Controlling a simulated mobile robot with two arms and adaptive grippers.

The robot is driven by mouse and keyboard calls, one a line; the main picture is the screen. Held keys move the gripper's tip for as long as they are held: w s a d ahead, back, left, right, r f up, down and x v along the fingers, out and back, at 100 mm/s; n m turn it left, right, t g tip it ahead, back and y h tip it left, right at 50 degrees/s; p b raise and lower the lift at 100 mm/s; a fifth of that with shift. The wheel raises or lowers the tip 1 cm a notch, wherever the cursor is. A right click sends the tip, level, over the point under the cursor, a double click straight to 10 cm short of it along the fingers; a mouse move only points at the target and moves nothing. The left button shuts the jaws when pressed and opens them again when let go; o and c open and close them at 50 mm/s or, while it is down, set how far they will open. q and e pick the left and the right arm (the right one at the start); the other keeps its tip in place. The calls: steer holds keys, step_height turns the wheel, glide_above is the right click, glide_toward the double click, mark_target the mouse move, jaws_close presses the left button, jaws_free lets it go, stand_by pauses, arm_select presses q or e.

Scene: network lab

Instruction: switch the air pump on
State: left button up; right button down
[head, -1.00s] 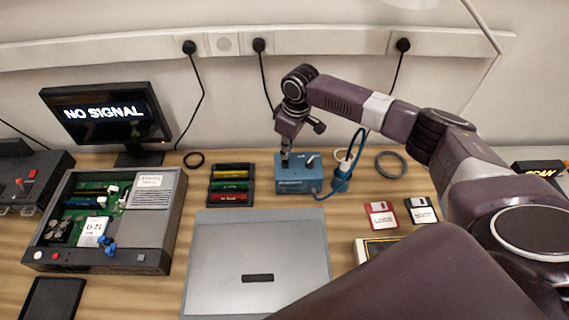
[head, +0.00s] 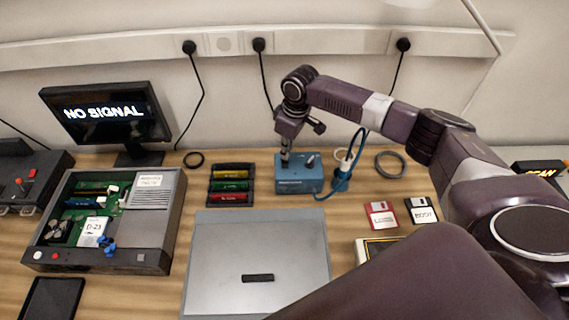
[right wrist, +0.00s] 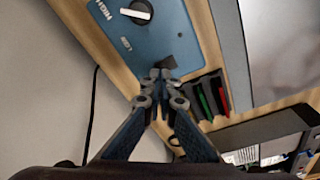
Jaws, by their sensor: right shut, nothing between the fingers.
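The air pump (head: 300,181) is a blue box at the back middle of the table, with a blue hose on its right side. In the right wrist view its blue top (right wrist: 165,42) carries a white knob (right wrist: 137,12) with HIGH and LOW marks and a small dark switch (right wrist: 166,63). My right gripper (head: 285,162) points down over the left part of the pump's top. In the right wrist view its fingers (right wrist: 160,75) are shut and empty, right at the switch. I cannot tell whether they touch it. My left gripper is out of view.
A rack of coloured cartridges (head: 231,204) stands close left of the pump. A blue hose fitting (head: 341,180) and a dark ring (head: 390,164) lie to its right. A grey mat (head: 215,270) lies in front. Two floppy disks (head: 381,216) lie front right.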

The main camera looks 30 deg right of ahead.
steer(key=shift+f+b, duration=0.35)
steer(key=shift+f, duration=0.55)
steer(key=shift+r, duration=0.15)
step_height(320, 180, up, 7)
steer(key=p, duration=0.7)
steer(key=shift+p, duration=0.35)
stand_by(0.3)
steer(key=shift+f, duration=0.2)
